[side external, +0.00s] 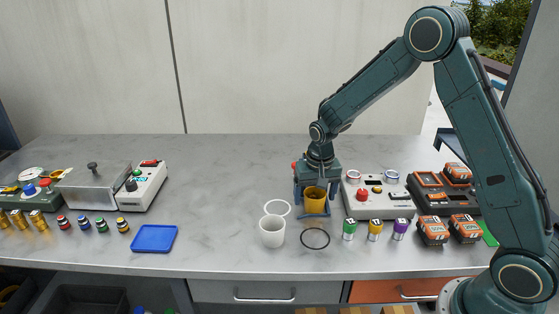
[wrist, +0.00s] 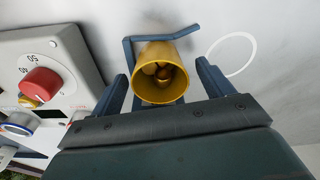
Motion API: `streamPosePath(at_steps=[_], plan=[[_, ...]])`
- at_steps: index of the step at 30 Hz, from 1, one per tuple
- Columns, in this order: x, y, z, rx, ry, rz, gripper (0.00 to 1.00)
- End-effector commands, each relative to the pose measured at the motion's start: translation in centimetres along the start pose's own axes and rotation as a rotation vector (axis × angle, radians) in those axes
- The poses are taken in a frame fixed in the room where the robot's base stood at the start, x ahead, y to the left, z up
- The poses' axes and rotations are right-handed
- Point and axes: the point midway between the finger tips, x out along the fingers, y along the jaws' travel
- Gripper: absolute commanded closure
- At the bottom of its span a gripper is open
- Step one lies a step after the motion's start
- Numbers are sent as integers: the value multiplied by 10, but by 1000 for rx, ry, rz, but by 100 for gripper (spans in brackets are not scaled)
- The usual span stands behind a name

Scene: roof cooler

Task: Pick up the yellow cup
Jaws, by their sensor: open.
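The yellow cup (side external: 315,201) stands on the grey worktop below the wrist, beside a white-grey box. In the wrist view the cup (wrist: 147,88) shows its open mouth, with several rounded gold-coloured shapes inside. My gripper (side external: 316,189) is open, low over the cup. In the wrist view the fingers of my gripper (wrist: 163,74) lie on the left and right of the cup, with a gap on each side. A blue-grey bent frame (wrist: 185,33) lies around the cup's far side; I cannot tell whether it touches the cup.
A white cup (side external: 272,232), a white ring (side external: 277,208) and a black ring (side external: 315,238) are close by. A control box with a red knob (wrist: 41,84) stands close to the left finger in the wrist view.

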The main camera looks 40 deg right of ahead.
Motion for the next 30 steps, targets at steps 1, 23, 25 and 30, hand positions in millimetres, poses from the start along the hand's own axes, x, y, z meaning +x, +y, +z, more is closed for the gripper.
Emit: streamPosePath(at_steps=[1,23,25,30], plan=[[0,0,0,0,0,0,20],[-3,0,-1,0,1,0,67],[-5,0,-1,0,2,-1,67],[-19,0,-3,0,3,-1,67]])
